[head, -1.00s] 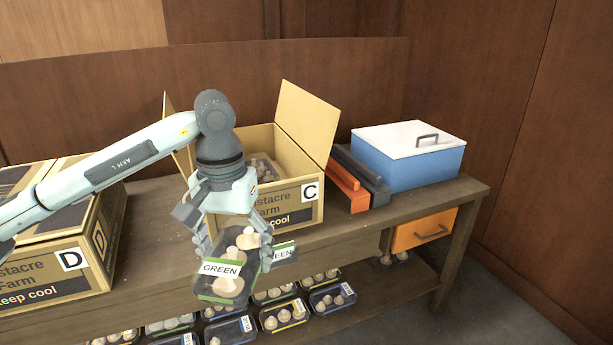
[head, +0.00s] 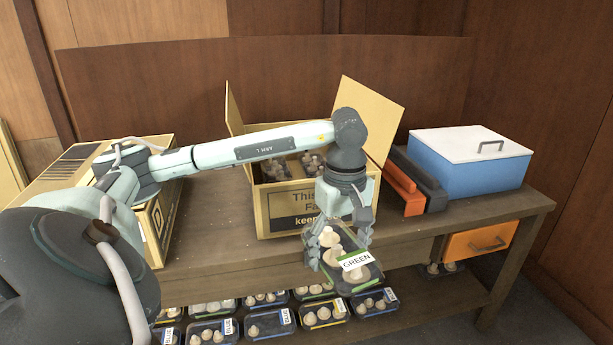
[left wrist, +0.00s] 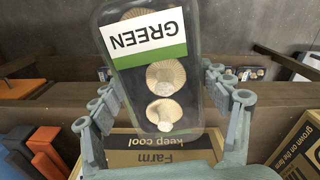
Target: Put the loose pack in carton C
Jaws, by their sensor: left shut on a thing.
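The loose pack (head: 345,258) is a clear tray of pale mushrooms with a green-edged GREEN label. My left gripper (head: 338,247) is shut on it, one finger on each side, and holds it tilted in front of the bench, below carton C's rim. In the left wrist view the pack (left wrist: 163,78) lies between the fingers (left wrist: 156,70). Carton C (head: 270,212) stands open on the bench behind the gripper, flaps up, with several mushroom packs inside. Its letter is hidden behind my gripper. Its printed front (left wrist: 150,142) shows below the pack in the wrist view. My right gripper is not in view.
Carton D (head: 158,225), closed, is at left, partly behind my arm. Orange and dark grey bars (head: 405,190) and a blue cooler (head: 465,175) stand right of carton C. A lower shelf (head: 460,292) holds several packs. An orange drawer box (head: 480,243) hangs at right.

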